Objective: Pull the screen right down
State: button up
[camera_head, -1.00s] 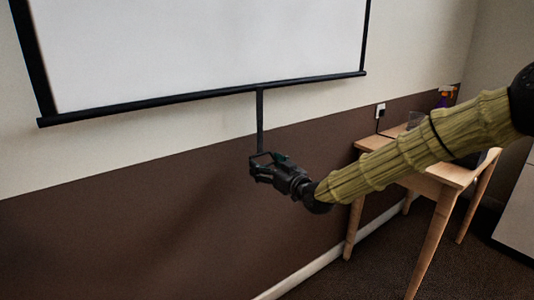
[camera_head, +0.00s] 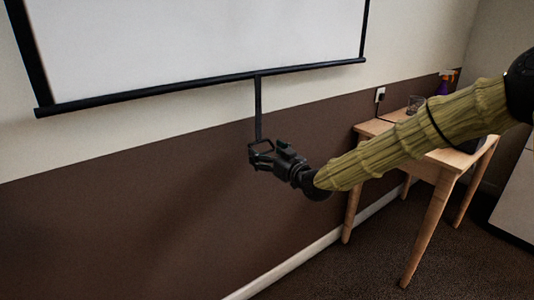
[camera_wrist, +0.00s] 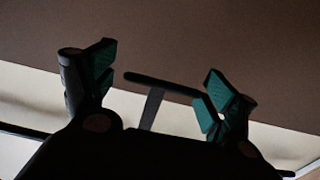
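The white projector screen (camera_head: 200,40) hangs on the wall with a black bar (camera_head: 200,88) along its bottom edge. A dark strap (camera_head: 258,108) hangs from the bar's middle and also shows in the wrist view (camera_wrist: 151,108). My gripper (camera_head: 256,152) is at the strap's lower end. In the wrist view its two teal-padded fingers (camera_wrist: 158,88) are spread apart. The strap's dark crossbar handle (camera_wrist: 165,85) lies between them, reaching close to the right finger. Whether either finger touches it is unclear. The screen's top is out of view.
A wooden table (camera_head: 458,160) stands against the wall at right, below my arm. It bears a glass (camera_head: 415,104) and a purple and orange item (camera_head: 445,82). A wall socket (camera_head: 380,94) has a cable. The brown wall below the screen is clear.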

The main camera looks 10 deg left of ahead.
jog(key=v, duration=1.2)
jog(key=shift+f, duration=0.15)
